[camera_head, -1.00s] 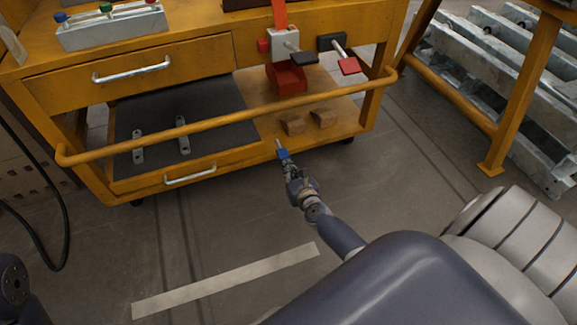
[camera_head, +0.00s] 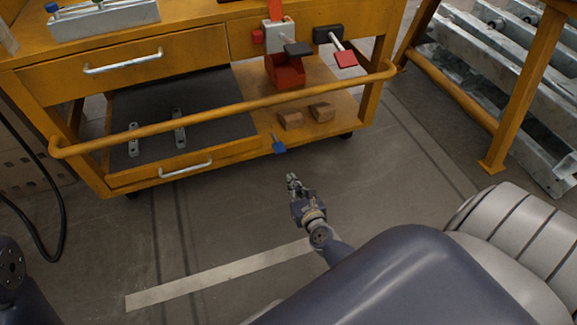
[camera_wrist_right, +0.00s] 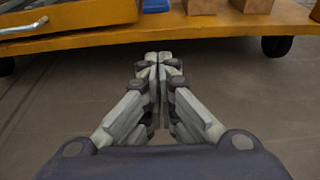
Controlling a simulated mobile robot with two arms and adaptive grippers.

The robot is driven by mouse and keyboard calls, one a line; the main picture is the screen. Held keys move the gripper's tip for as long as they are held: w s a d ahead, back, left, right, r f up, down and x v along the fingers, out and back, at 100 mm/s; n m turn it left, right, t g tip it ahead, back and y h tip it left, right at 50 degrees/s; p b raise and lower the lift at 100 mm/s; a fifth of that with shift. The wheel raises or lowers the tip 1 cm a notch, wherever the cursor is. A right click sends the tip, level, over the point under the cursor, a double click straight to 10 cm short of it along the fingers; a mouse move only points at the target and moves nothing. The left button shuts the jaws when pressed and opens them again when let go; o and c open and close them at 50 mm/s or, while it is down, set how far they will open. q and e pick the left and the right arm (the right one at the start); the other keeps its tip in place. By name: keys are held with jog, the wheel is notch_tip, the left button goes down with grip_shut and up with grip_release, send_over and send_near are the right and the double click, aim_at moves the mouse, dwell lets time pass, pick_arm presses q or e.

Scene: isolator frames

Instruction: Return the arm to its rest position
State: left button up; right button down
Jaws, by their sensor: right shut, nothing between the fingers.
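My right gripper (camera_head: 292,183) is shut and empty in the head view, low over the floor in front of the yellow cart (camera_head: 100,180). In the right wrist view its fingers (camera_wrist_right: 158,62) meet at the tips with nothing between them, and the cart's lower edge (camera_wrist_right: 90,42) lies beyond. A blue object (camera_head: 279,147) sits at the front edge of the cart's lower shelf, apart from the gripper. In the head view, part of my left arm shows at the lower left edge, but its gripper is out of view.
The cart's front rail (camera_head: 220,110) crosses above the lower shelf. Two brown blocks (camera_head: 290,120) and a red bin (camera_head: 286,72) are on the cart. A yellow frame with metal beams (camera_head: 500,85) stands at the right. The floor between me and the cart is clear, with a pale strip (camera_head: 215,275).

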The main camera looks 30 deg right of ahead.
jog(key=shift+v, duration=0.85)
jog(key=shift+r, duration=0.1)
